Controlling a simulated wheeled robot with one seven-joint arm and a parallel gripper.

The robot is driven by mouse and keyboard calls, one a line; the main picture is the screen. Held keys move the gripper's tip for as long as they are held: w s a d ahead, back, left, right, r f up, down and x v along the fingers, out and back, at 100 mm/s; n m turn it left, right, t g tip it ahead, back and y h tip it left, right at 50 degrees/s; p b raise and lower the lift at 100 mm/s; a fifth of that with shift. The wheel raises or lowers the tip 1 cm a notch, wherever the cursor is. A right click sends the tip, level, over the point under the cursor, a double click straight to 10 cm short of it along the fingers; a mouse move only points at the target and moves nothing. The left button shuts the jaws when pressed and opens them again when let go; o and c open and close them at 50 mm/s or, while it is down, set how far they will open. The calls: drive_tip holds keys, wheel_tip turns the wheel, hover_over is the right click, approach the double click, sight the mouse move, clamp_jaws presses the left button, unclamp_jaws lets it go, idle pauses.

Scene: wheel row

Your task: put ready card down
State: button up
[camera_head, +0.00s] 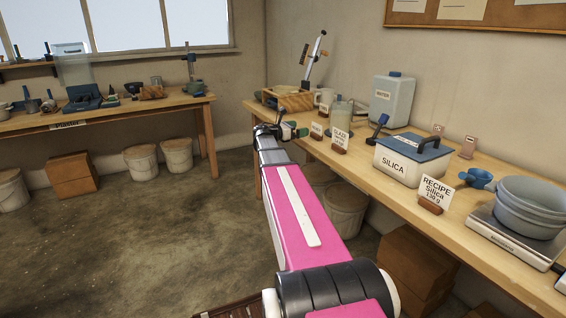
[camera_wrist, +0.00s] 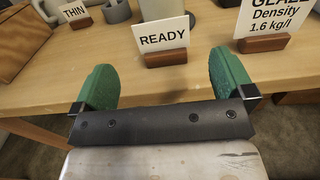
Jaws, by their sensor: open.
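The READY card (camera_wrist: 163,38) stands upright in a small wooden block (camera_wrist: 166,57) on the table, in the upper middle of the wrist view. My gripper (camera_wrist: 164,72) is open, its green fingers spread wide to either side in the picture. The card's block sits just beyond the space between the fingertips, and nothing is held. In the head view my gripper (camera_head: 293,130) is at the far left part of the right-hand bench. A small white card (camera_head: 317,128) stands just right of it there; its lettering is too small to read.
The THIN card (camera_wrist: 75,13) stands left of READY, and the GLAZE density card (camera_wrist: 268,22) stands close on the right. On the bench (camera_head: 357,166) are a silica box (camera_head: 399,166), a recipe card (camera_head: 434,193), a water can (camera_head: 391,97) and bowls (camera_head: 526,213).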

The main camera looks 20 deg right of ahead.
drive_tip(key=s+a+f+m+y, duration=0.55)
drive_tip(key=a+f, duration=0.25)
drive_tip(key=f, duration=0.3)
drive_tip(key=s+a+f+m+y, duration=0.4)
drive_tip(key=s+a+f, duration=0.25)
drive_tip(key=f, duration=0.45)
drive_tip(key=s+a+f+m+y, duration=0.4)
drive_tip(key=s+a, duration=0.2)
drive_tip(key=a, duration=0.3)
drive_tip(key=s+a+f+m+g+y, duration=0.1)
drive_tip(key=s+a+f+m+y, duration=0.3)
drive_tip(key=a, duration=0.5)
drive_tip(key=shift+s+a+f+m, duration=0.4)
drive_tip(key=shift+s+f+m, duration=0.3)
drive_tip(key=shift+s, duration=0.55)
drive_tip(key=shift+y, duration=0.25)
